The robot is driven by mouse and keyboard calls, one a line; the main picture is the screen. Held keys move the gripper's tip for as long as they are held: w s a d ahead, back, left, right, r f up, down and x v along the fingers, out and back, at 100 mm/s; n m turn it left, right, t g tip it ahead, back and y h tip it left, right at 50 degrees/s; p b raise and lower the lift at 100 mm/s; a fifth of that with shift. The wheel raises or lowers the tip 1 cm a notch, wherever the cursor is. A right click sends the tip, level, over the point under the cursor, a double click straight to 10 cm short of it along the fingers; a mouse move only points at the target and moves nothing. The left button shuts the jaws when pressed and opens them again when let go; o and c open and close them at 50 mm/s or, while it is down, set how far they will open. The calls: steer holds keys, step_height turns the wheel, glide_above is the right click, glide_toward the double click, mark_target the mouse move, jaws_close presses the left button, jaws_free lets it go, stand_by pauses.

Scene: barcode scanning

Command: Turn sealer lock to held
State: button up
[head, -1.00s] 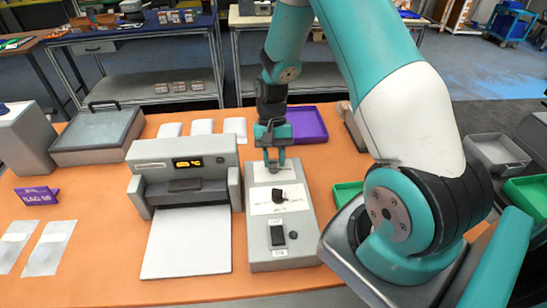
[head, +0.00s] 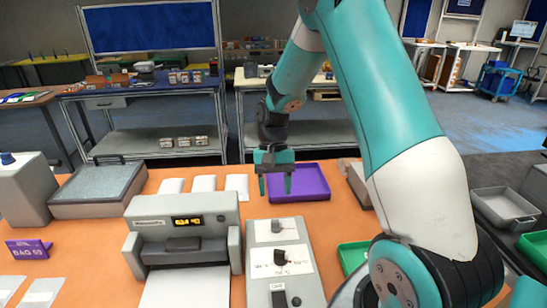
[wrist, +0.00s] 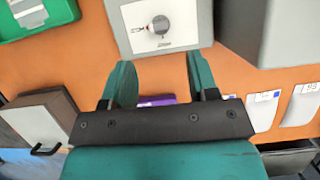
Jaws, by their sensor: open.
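The grey control box (head: 309,281) stands right of the sealer (head: 187,225), with white label plates on top. Its far plate has a small grey knob (head: 276,226); a larger black knob (head: 280,257) sits on the middle plate. A dark switch (head: 278,295) is near the bottom edge. The labels are too small to read, so I cannot tell which knob is the lock. My gripper (head: 275,186) is open and empty, above and beyond the far knob. In the wrist view, the knob (wrist: 160,24) lies ahead of the open fingers (wrist: 160,78), apart from them.
A purple tray (head: 312,180) lies behind the box, and a green tray (head: 352,256) lies to its right. White pouches (head: 204,184) lie behind the sealer. The sealer's body stands close on the box's left. Orange tabletop (head: 325,222) is clear right of the box.

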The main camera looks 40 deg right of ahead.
steer(key=v, duration=0.9)
steer(key=shift+r+b, duration=0.3)
steer(key=shift+b, duration=0.1)
steer(key=shift+w, duration=0.1)
steer(key=s+a+r+n+t, duration=0.1)
steer(key=s+a+r+n, duration=0.25)
steer(key=a, duration=0.45)
steer(key=s+a+r+n+t, duration=0.1)
steer(key=s+a+r+n, duration=0.1)
steer(key=s+a+n, duration=0.45)
steer(key=s+a+n+t+y, duration=0.1)
steer(key=s+a+n, duration=0.3)
steer(key=s+a, duration=0.5)
steer(key=s, duration=0.3)
steer(key=shift+a+t+y, duration=0.3)
steer(key=shift+a, duration=0.1)
